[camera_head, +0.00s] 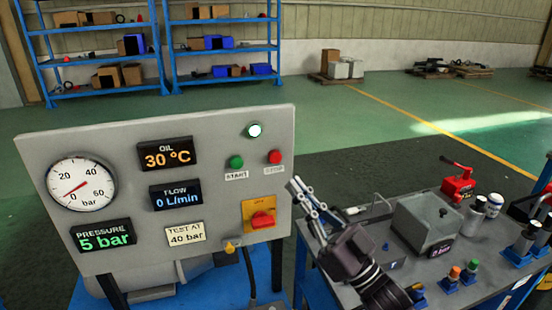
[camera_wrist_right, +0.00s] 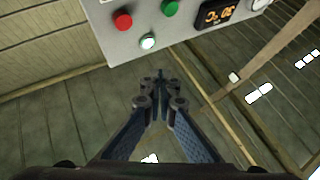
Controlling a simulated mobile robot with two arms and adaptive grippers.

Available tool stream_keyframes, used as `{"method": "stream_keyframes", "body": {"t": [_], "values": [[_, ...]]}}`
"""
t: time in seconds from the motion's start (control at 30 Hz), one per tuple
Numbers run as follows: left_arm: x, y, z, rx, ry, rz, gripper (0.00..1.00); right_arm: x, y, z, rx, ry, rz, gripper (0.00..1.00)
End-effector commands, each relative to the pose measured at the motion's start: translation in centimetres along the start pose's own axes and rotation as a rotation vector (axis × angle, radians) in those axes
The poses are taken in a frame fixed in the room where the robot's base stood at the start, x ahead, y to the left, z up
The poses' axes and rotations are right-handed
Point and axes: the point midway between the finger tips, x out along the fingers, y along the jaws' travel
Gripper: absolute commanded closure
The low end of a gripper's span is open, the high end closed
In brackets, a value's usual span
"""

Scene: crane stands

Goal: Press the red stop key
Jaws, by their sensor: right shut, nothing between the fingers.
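The red stop key (camera_head: 274,157) is a round red button above a STOP label on the grey panel (camera_head: 215,195), to the right of the green start key (camera_head: 236,162). In the right wrist view the red key (camera_wrist_right: 123,21) is at the upper left of the panel, beside the green key (camera_wrist_right: 170,8). My right gripper (camera_head: 293,184) is in front of the panel's right edge, below and right of the red key and apart from it. Its fingers (camera_wrist_right: 158,80) are shut with nothing between them. My left gripper is not seen.
A lit white lamp (camera_head: 255,131) sits above the keys. A red rotary switch on a yellow plate (camera_head: 262,219) is below them. A bench at right holds a grey box (camera_head: 426,222), a red tool (camera_head: 458,182) and small bottles. Blue shelves (camera_head: 160,45) stand behind.

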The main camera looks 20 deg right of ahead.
Motion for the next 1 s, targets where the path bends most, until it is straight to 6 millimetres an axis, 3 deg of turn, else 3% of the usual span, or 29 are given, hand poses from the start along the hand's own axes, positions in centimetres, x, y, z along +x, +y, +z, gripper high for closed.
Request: {"method": "stream_keyframes", "body": {"t": [0.17,0.7,1.0], "values": [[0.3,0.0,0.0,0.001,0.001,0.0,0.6,0.6,0.5,0.6,-0.001,0.001,0.001,1.0],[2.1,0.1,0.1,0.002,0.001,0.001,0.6,5.4,4.0,4.1,0.0,0.0,0.001,1.0],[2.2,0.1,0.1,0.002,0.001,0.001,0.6,6.1,4.5,4.5,0.001,-0.001,0.001,1.0]]}}
